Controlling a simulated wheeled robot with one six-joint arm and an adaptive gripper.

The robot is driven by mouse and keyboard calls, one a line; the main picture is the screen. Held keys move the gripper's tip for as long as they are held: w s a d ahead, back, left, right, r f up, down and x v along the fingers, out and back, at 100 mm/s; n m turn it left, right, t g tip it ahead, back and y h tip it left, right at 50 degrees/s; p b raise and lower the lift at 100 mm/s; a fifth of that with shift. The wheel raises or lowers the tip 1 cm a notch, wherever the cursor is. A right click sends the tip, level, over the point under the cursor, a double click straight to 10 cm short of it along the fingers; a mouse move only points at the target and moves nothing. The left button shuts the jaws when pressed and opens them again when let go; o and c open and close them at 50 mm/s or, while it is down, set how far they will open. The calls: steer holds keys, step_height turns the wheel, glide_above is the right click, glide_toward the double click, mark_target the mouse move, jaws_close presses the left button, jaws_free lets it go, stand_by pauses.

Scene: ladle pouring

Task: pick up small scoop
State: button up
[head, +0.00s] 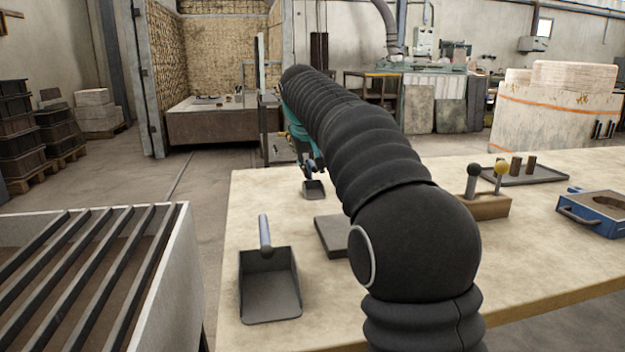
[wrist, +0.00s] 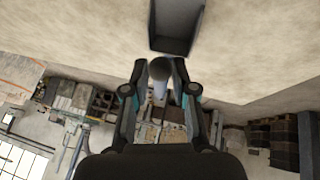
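The small scoop, a dark grey pan with a pale handle, shows beyond my arm in the head view (head: 314,190), at the far left part of the table. In the wrist view its pan (wrist: 178,27) is at the top, and its handle (wrist: 160,88) lies between my fingers. My gripper (wrist: 160,72) is around the handle; whether the fingers press on it is unclear. In the head view my arm hides most of the gripper (head: 306,155). I cannot tell whether the pan rests on the table or hangs just above it.
A larger scoop (head: 269,290) lies on the table (head: 400,310) at the near left. A flat dark plate (head: 332,237) is partly behind my arm. To the right are a wooden block with knobbed levers (head: 485,205), a dark tray (head: 545,177) and a blue box (head: 590,218).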

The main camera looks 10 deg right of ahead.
jaws_close()
steer(key=shift+r, duration=0.15)
steer(key=shift+r, duration=0.6)
step_height(320, 180, up, 3)
steer(key=shift+f+p, duration=0.15)
steer(key=shift+p, duration=0.6)
steer(key=s+d+r, duration=0.6)
steer(key=d+r, duration=0.1)
steer(key=d, duration=0.2)
steer(key=shift+s+d+p, duration=0.25)
steer(key=shift+s+p, duration=0.05)
steer(key=shift+s, duration=0.1)
steer(key=shift+s, duration=0.1)
